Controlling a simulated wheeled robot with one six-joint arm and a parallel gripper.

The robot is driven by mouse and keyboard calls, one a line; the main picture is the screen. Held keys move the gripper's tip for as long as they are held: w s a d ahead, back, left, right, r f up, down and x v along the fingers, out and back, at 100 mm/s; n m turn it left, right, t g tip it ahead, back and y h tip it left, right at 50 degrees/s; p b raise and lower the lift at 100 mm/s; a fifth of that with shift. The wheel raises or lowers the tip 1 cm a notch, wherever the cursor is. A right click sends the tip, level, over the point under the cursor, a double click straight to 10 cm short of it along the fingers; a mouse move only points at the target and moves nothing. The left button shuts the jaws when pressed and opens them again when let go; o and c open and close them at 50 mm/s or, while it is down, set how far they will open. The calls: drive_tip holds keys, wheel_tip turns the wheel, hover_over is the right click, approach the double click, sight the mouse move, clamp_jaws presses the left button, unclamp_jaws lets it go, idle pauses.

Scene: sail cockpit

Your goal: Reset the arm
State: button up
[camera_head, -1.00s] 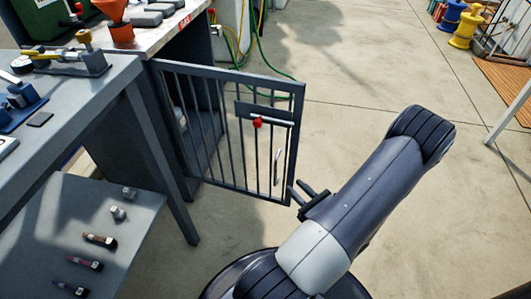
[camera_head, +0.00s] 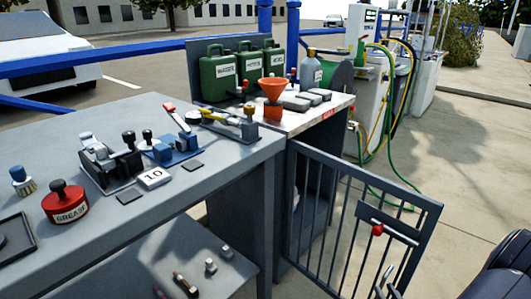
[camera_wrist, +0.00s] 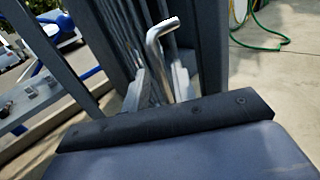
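My gripper (camera_wrist: 160,88) shows in the wrist view with its two fingers apart. The bent metal handle (camera_wrist: 162,34) of the barred gate stands just beyond and between the fingertips; I cannot tell whether they touch. In the head view, the grey barred gate (camera_head: 342,196) stands swung out from the cabinet, with a red-knobbed latch (camera_head: 377,230) on its upper part. My arm shows only partly at the lower right edge of the head view, and the gripper is mostly cut off at the bottom.
A grey workbench (camera_head: 225,172) at left holds a grease tin (camera_head: 65,203) and tools. Green cans (camera_head: 217,77) and an orange funnel (camera_head: 273,92) stand on the cabinet. Hoses (camera_head: 385,100) hang behind. Concrete floor (camera_head: 465,150) is open at right.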

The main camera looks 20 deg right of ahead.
sight(381, 284)
drive_tip(key=shift+w+d, duration=0.15)
drive_tip(key=shift+w, duration=0.65)
drive_tip(key=shift+w+d, duration=0.15)
drive_tip(key=shift+w, duration=0.6)
